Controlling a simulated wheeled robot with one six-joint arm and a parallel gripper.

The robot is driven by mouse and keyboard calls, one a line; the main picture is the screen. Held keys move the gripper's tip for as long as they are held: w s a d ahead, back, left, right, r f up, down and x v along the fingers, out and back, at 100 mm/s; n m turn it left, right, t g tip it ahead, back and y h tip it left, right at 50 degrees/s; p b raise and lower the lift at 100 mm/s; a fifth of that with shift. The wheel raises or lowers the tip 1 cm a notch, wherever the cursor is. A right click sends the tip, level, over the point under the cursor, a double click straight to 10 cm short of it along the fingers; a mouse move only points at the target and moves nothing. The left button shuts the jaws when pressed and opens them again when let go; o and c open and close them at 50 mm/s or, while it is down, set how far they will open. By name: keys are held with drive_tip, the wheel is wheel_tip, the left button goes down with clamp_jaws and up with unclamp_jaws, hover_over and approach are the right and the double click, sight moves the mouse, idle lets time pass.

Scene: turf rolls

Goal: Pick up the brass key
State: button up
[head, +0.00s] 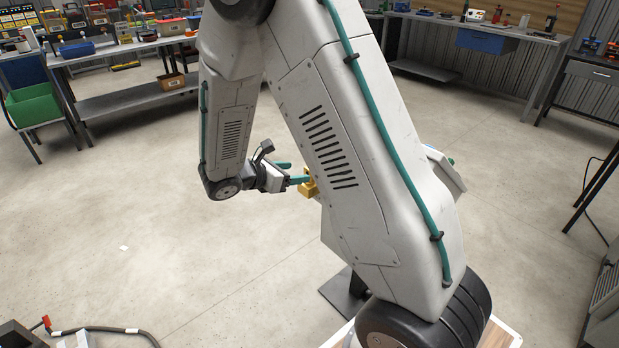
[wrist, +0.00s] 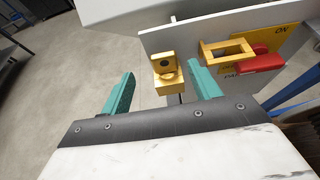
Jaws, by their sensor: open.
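The brass key (wrist: 165,67), a gold-coloured piece with a dark hole in its upper part, stands out at the lower left of a grey panel in the wrist view. My gripper (wrist: 161,71) is open, with one teal finger on each side of the key. The right finger is very close to the key; a wider gap shows on the left. I cannot tell whether either finger touches it. In the head view my gripper (head: 295,172) points right toward a brass-coloured piece (head: 307,187), partly hidden by my arm.
The grey panel (wrist: 205,32) carries a yellow label marked ON, a brass-coloured bracket (wrist: 226,49) and a red handle (wrist: 262,63), right of the key. Workbenches (head: 125,48) stand along the back. A cable (head: 105,330) lies on the floor at front left; the left-centre floor is mostly clear.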

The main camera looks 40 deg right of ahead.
sight(307, 171)
drive_tip(key=x, duration=0.4)
drive_tip(key=shift+s+d, duration=0.25)
drive_tip(key=shift+d, duration=0.1)
drive_tip(key=c, duration=1.1)
